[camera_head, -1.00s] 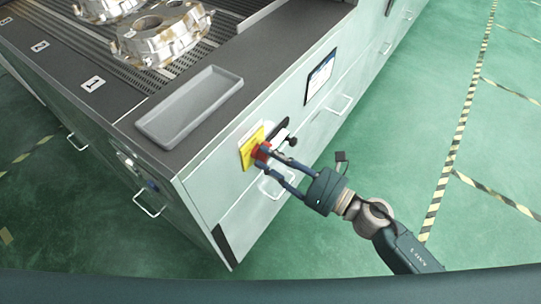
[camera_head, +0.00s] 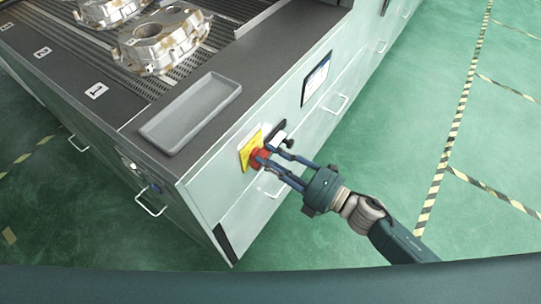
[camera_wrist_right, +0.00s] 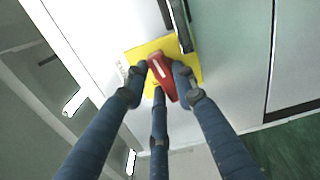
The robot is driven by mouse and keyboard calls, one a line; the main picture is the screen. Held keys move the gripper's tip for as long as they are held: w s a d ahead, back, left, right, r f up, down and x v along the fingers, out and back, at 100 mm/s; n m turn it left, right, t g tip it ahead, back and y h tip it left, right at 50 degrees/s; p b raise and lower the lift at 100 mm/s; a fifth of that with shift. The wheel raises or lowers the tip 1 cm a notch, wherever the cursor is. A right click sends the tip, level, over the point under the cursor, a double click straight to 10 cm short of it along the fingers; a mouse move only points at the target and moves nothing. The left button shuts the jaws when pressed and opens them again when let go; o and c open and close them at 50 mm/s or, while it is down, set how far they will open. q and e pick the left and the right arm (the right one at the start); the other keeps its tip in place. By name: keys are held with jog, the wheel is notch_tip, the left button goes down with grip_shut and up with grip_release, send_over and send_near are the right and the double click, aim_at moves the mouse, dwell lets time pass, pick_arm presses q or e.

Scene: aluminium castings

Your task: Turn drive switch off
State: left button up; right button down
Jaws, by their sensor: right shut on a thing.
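The drive switch is a red knob (camera_head: 260,158) on a yellow plate (camera_head: 247,148) on the front face of the grey cabinet. My right gripper (camera_head: 264,155) reaches it from the lower right and is shut on the red knob. In the right wrist view the red knob (camera_wrist_right: 162,78) sits between the fingers of my gripper (camera_wrist_right: 160,84), with the yellow plate (camera_wrist_right: 188,58) behind it. The fingers cover part of the knob. The knob points slantwise in that view. My left gripper is not in view.
A dark handle (camera_head: 276,134) sits close to the right of the plate. A screen (camera_head: 316,78) and bar handles (camera_head: 335,104) are on the same face. A grey tray (camera_head: 190,112) and metal castings (camera_head: 162,40) lie on top. The green floor (camera_head: 400,120) at right is clear.

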jog(key=shift+m, duration=0.8)
jog(key=shift+f, duration=0.1)
jog(key=c, duration=1.4)
grip_release()
jog(key=shift+d, duration=0.15)
jog(key=v, duration=1.2)
